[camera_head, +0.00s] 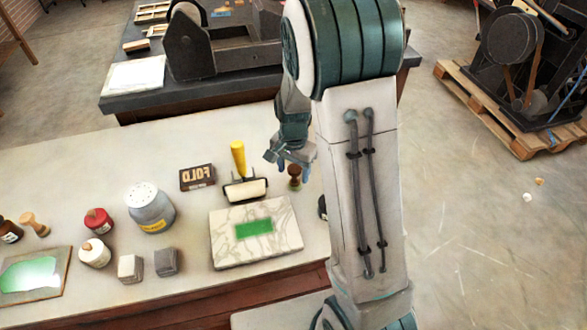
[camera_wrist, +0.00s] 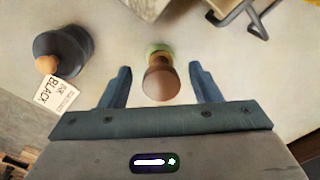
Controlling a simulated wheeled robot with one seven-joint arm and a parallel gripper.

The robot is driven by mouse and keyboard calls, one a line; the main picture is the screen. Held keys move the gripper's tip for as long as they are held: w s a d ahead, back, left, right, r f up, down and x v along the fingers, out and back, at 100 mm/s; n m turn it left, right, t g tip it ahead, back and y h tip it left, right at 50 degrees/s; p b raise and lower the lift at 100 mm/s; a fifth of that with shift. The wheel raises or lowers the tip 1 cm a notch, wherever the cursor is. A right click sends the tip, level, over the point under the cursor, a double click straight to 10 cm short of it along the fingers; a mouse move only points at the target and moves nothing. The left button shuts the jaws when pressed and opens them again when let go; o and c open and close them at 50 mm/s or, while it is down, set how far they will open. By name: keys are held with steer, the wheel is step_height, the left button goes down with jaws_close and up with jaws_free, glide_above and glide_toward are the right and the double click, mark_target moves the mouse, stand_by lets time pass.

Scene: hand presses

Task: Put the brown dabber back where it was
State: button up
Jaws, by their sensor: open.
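The brown dabber (camera_head: 294,178) stands on the pale tabletop just behind the marble slab (camera_head: 225,245), which has a green ink patch. In the wrist view the dabber (camera_wrist: 159,80) shows a rounded brown handle above a greenish base. My gripper (camera_head: 289,164) is open at the dabber. In the wrist view its two fingers (camera_wrist: 160,73) are spread on either side of the handle with gaps; I see no contact. A second, lighter wooden dabber (camera_head: 33,224) is at the table's left, near a tray with a green surface (camera_head: 62,275).
A yellow-handled roller (camera_head: 238,160) lies left of my gripper. A black ink jar (camera_wrist: 62,50) stands nearby, partly hidden by my arm in the head view. A FOLD block (camera_head: 197,178), a grey jar (camera_head: 150,208), red and white jars and two small blocks stand further left.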

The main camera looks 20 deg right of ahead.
step_height(320, 180, up, 11)
steer(key=s+r+n+t, duration=0.1)
steer(key=s+r+n, duration=0.2)
steer(key=s, duration=0.6)
steer(key=s+r+n+t, duration=0.2)
steer(key=s+n, duration=0.4)
steer(key=s, duration=0.3)
steer(key=shift+s+d+r, duration=0.2)
steer(key=shift+s+r, duration=0.1)
steer(key=shift+r, duration=0.15)
